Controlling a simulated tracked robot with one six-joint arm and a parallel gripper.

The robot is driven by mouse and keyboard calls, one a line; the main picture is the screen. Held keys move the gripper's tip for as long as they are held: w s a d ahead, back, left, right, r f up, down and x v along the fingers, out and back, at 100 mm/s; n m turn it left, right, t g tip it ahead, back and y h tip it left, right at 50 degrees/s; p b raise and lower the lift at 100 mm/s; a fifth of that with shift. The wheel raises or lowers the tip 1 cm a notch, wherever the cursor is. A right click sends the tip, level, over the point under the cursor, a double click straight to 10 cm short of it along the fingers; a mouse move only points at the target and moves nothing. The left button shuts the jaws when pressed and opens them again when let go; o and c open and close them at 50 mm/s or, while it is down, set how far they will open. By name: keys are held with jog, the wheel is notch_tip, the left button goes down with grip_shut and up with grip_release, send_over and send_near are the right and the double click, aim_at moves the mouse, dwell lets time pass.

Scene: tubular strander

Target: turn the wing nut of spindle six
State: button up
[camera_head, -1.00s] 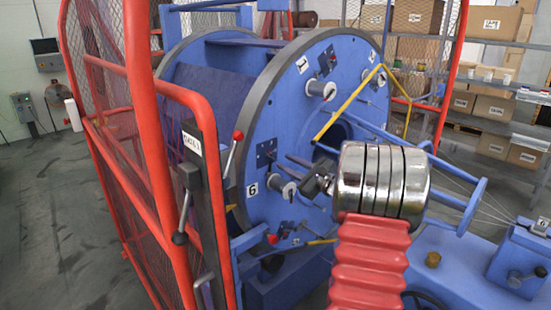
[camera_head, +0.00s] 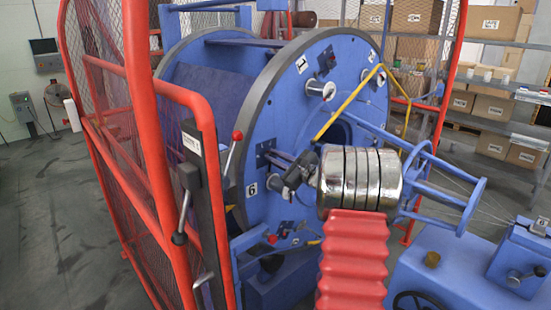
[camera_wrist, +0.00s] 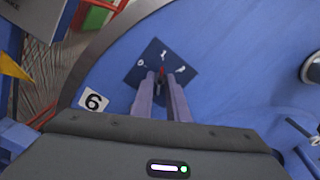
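The blue disc of the strander (camera_head: 300,130) bears a label "6" (camera_head: 252,188); the label also shows in the wrist view (camera_wrist: 93,99). Above it is a dark plate (camera_head: 264,152), seen in the wrist view (camera_wrist: 148,62) with white marks. A small part with a red top (camera_wrist: 162,72), seemingly the wing nut, stands on this plate between my fingertips. My gripper (camera_head: 272,156) reaches to the plate from the right. In the wrist view its two fingers (camera_wrist: 160,82) are a little apart, with a narrow gap around the red part. I cannot see contact. The gripper's body hides the silver spindle end beside the label.
A red mesh guard (camera_head: 150,130) stands to the left, with a lever post (camera_head: 197,165). A yellow bar (camera_head: 350,102) and blue rods (camera_head: 425,160) lie near my arm on the right. Another silver spindle end (camera_head: 320,89) sticks out by label "1".

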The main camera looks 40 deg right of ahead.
grip_shut()
jog(key=shift+d, duration=0.1)
jog(key=shift+m, duration=0.4)
jog(key=m, duration=1.1)
jog(key=shift+d, duration=0.1)
dwell(0.3)
jog(key=shift+o, duration=1.7)
grip_release()
